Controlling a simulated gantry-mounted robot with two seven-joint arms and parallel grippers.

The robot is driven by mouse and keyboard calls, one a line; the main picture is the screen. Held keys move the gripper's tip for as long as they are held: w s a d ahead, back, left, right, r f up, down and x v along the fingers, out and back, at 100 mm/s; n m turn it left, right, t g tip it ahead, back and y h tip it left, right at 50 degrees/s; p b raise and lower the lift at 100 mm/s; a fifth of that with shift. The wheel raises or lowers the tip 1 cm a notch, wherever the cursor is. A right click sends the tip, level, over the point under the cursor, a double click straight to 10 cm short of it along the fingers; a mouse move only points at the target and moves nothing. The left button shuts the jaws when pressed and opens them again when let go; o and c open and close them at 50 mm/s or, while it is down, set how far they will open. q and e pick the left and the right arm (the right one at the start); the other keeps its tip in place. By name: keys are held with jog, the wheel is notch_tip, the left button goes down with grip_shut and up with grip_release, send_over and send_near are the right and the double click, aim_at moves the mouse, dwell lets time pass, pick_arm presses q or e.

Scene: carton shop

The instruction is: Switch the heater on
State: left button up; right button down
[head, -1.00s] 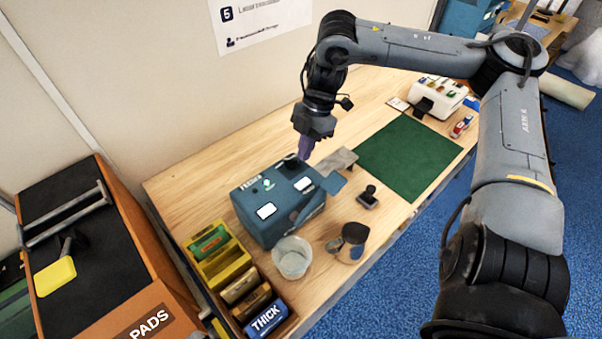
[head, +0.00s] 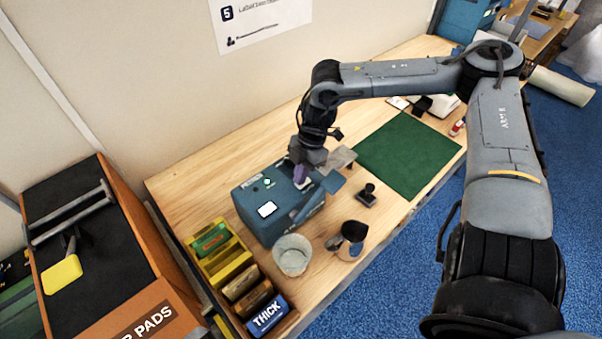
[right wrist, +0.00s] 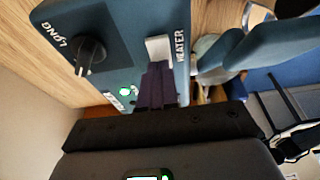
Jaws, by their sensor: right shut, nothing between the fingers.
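The blue machine box (head: 250,207) stands on the wooden bench in the head view. In the right wrist view its top shows a white switch (right wrist: 157,47) beside the word HEATER, a black knob (right wrist: 88,54) near the word LONG, and a small lit green spot (right wrist: 124,91). My right gripper (head: 301,176) is over the top of the box. Its purple fingers (right wrist: 158,82) are shut and empty, with their tips at the near end of the white switch. I cannot tell whether they touch it. My left gripper is not in view.
A clear cup (head: 292,255) and a metal jug (head: 350,238) stand in front of the box. A divided tray of pads (head: 220,262) is at its left. A small black stamp (head: 367,195) and a green mat (head: 408,155) lie to the right.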

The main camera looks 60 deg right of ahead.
jog(key=shift+f+b, duration=0.3)
jog(key=shift+b, duration=0.25)
jog(key=shift+r, duration=0.1)
jog(key=shift+s+d+p, duration=0.15)
jog(key=shift+d+p, duration=0.25)
jog(key=shift+p, duration=0.35)
jog(key=shift+d, duration=0.15)
jog(key=shift+s+d+p, duration=0.2)
jog(key=shift+p, duration=0.1)
jog(key=shift+r, duration=0.1)
